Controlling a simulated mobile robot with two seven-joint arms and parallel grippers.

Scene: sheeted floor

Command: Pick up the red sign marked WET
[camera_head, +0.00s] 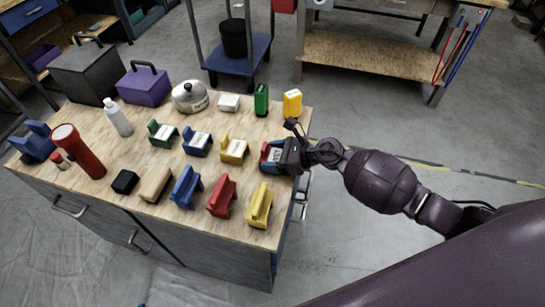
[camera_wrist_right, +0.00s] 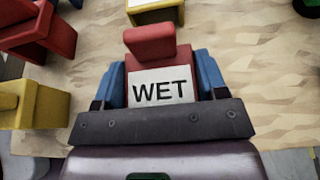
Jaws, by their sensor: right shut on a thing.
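The red sign marked WET (camera_head: 267,152) is at the right edge of the wooden-topped bench. In the right wrist view the sign (camera_wrist_right: 150,42) shows its red top and a white label reading WET. My right gripper (camera_head: 275,157) is shut on it, with one blue fingertip on each side of the sign, as the wrist view of the gripper (camera_wrist_right: 159,75) shows. I cannot tell whether the sign still touches the bench top. My left gripper is not in view.
The bench top (camera_head: 100,190) holds other signs nearby: yellow (camera_head: 234,150), blue (camera_head: 197,143), green (camera_head: 162,134), a second red (camera_head: 222,197) and a second yellow (camera_head: 260,205). Floor right of the bench is clear.

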